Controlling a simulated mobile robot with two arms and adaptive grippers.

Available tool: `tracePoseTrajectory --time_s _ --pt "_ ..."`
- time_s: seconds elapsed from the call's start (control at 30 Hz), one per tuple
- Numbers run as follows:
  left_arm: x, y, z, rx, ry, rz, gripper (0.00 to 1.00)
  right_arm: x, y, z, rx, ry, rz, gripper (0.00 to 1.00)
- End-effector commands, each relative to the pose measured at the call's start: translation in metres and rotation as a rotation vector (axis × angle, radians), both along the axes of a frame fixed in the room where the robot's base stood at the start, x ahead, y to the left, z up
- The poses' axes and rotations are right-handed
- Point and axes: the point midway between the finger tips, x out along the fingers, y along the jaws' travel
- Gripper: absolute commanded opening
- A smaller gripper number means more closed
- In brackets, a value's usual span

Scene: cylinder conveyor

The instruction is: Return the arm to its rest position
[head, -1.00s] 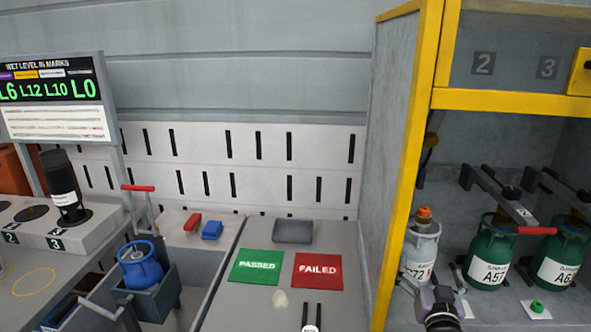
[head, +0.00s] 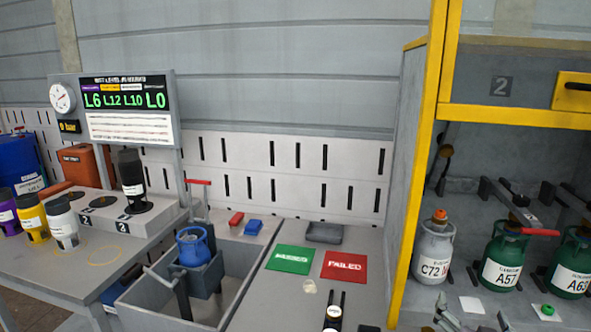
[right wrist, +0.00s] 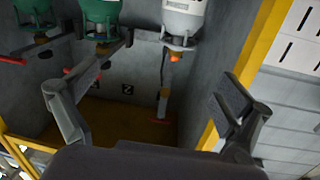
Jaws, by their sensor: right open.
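My right gripper (head: 474,320) shows only in part at the bottom edge of the head view, in front of the yellow-framed cabinet. In the right wrist view my right gripper (right wrist: 142,92) has its two dark fingers spread wide with nothing between them. That view is upside down and looks into the cabinet. The grey cylinder C72 (head: 433,250) and the green cylinder A57 (head: 505,262) stand in the cabinet, apart from the gripper. They also show at the top of the wrist view, grey (right wrist: 188,18) and green (right wrist: 101,18). My left gripper is not in view.
The cabinet's yellow post (head: 415,170) rises left of the cylinders. Left of it lie a green PASSED mat (head: 290,260) and a red FAILED mat (head: 344,266). A blue cylinder (head: 193,247) sits in a grey bin, with a cylinder bench further left.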

Motion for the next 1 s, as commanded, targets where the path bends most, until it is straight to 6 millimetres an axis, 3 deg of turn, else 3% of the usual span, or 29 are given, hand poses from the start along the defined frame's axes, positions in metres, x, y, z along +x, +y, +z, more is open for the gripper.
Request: tracePoseTrajectory --time_s 0.27,0.47,0.67,0.8,1.0 --pt "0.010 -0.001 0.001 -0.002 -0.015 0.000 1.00 -0.026 0.022 -0.039 0.007 0.175 0.033 0.97" --pt "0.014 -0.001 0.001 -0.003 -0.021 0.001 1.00 -0.061 0.048 -0.079 0.015 0.370 0.081 0.97" --pt "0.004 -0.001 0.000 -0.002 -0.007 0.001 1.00 -0.121 0.086 -0.125 0.019 0.633 0.168 0.97" --pt "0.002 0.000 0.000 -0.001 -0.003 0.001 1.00 -0.174 0.115 -0.152 0.020 0.830 0.250 0.97" --pt "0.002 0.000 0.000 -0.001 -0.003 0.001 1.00 -0.240 0.145 -0.172 0.019 1.045 0.356 0.97"
